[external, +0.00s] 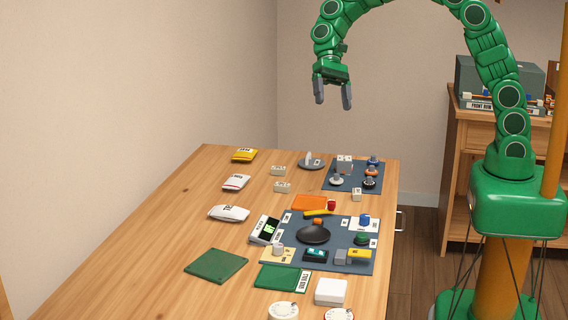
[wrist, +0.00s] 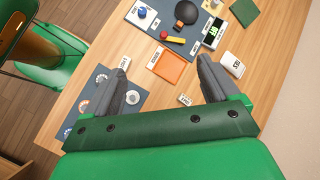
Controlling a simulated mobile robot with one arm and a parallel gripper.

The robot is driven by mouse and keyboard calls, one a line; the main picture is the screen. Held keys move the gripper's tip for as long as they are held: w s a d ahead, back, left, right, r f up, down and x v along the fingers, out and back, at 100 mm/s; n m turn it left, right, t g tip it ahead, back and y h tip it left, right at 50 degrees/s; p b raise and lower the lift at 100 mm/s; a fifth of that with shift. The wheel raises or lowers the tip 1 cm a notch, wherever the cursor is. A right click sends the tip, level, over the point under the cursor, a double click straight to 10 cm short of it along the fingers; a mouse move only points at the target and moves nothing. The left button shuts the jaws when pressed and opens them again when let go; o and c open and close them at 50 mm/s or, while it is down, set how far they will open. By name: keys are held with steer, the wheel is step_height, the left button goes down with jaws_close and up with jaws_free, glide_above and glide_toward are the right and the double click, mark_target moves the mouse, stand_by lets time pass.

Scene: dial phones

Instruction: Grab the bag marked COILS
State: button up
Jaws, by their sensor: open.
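Three small bags lie in a row along the left side of the wooden table in the external view: a yellow one (external: 244,155) at the back, a white one with a reddish edge (external: 236,182) in the middle, and a white one (external: 229,213) closest to the camera. Each has dark print, too small to read, so I cannot tell which is marked COILS. A white bag with dark print also shows in the wrist view (wrist: 231,65), right of my gripper's right finger. My gripper (external: 333,98) is open and empty, high above the far part of the table. Both fingers show in the wrist view (wrist: 164,61).
Dark blue mats (external: 376,262) carry phone parts, including a black dome (external: 313,234) and a meter (external: 265,230). An orange tray (external: 309,202), green boards (external: 216,265) and white boxes (external: 331,291) lie around. A wooden cabinet (external: 458,150) stands behind right. Bare wood surrounds the bags.

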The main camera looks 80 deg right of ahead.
steer(key=w+d+f+m+t+y, duration=0.1)
steer(key=w+d+f+m+y, duration=0.1)
steer(key=w+f, duration=0.5)
steer(key=w+d+f+m+t+y, duration=0.1)
steer(key=w+d+f+m, duration=0.2)
steer(key=w+f, duration=0.5)
steer(key=w+d+f+m+t+y, duration=0.1)
steer(key=w+d+f+m+y, duration=0.1)
steer(key=w+f, duration=0.5)
steer(key=shift+w+d+f+m+y, duration=0.1)
steer(key=shift+w+d+m, duration=0.25)
steer(key=shift+w, duration=0.4)
steer(key=shift+w+d+f+m+y, duration=0.1)
steer(key=shift+w+m, duration=0.35)
steer(key=shift+w, duration=0.25)
steer(key=shift+w+d+f+m+y, duration=0.1)
steer(key=shift+w+d+m, duration=0.25)
steer(key=shift+w, duration=0.4)
steer(key=shift+w+d+f+m, duration=0.15)
steer(key=shift+w+f+m, duration=0.1)
steer(key=shift+f, duration=0.2)
steer(key=shift+x, duration=1.35)
steer(key=shift+r+x, duration=0.1)
steer(key=shift+x, duration=1.2)
steer(key=shift+r+x, duration=0.15)
steer(key=shift+x, duration=1.1)
steer(key=shift+w, duration=0.15)
steer(key=shift+c, duration=0.4)
steer(key=c, duration=1.1)
